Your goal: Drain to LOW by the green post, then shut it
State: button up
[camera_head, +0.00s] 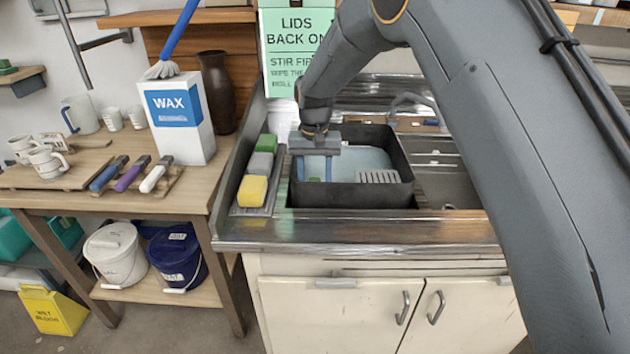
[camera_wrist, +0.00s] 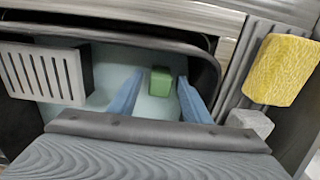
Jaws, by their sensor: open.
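The black basin (camera_head: 350,195) sits in the sink counter and holds pale blue water (camera_head: 360,160). In the wrist view a small green post (camera_wrist: 160,80) stands in the water (camera_wrist: 120,62) near the basin's rim. My gripper (camera_head: 314,172) is open, with its two blue fingers reaching down inside the basin. In the wrist view my gripper's fingers (camera_wrist: 161,84) lie to either side of the green post, apart from it. In the head view the post is not visible, with my gripper over that part. I see no readable LOW mark.
A slotted grey piece (camera_head: 378,176) sits inside the basin. A tray left of the basin holds yellow (camera_head: 252,191), grey (camera_head: 261,163) and green (camera_head: 266,143) sponges. The metal sink (camera_head: 445,185) lies to the right. A wooden table (camera_head: 100,195) stands at the left.

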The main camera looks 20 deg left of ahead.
grip_shut()
jog(key=shift+a+r+p, duration=0.1)
jog(key=shift+r+p, duration=0.25)
jog(key=shift+r, duration=1.45)
jog(key=shift+w, duration=0.1)
grip_release()
notch_tip(320, 180, up, 8)
jog(key=b, duration=0.2)
jog(key=shift+f, duration=0.1)
